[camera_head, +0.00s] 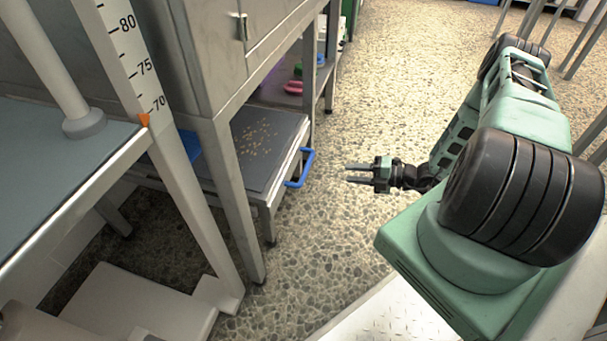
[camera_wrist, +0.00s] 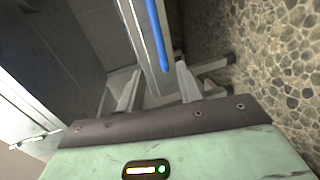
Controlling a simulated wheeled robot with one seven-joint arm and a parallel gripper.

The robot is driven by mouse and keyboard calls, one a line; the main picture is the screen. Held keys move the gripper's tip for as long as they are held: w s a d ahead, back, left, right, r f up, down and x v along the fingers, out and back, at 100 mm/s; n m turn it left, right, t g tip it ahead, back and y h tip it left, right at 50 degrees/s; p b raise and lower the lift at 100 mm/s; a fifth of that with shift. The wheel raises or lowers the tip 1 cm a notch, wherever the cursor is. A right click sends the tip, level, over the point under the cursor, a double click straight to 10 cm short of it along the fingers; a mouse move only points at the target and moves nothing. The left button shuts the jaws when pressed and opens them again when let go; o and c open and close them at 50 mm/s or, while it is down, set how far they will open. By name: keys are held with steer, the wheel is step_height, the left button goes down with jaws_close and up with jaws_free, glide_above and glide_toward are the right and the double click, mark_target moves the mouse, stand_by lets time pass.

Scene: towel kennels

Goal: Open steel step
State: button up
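The steel step (camera_head: 262,192) is a low pull-out unit under the metal cabinet, with a dark top strewn with small tan bits. Its blue bar handle (camera_head: 303,168) is on the side facing the open floor. In the wrist view the blue handle (camera_wrist: 158,35) shows ahead of the fingers, beside a pale metal edge. My gripper (camera_head: 347,174) is to the right of the handle in the head view and apart from it. Its two fingers are spread with nothing between them; they also show in the wrist view (camera_wrist: 156,82).
The metal cabinet (camera_head: 262,45) stands over the step on steel legs. A grey table (camera_head: 55,165) with a height scale (camera_head: 125,50) is at the left. A pink object (camera_head: 293,87) lies on a low shelf farther back. The speckled floor (camera_head: 400,85) is clear around my gripper.

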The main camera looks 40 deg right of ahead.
mark_target(306, 168)
steer(key=shift+b+x, duration=2.8)
steer(key=shift+x, duration=5.1)
steer(key=shift+r, duration=0.15)
jaws_close()
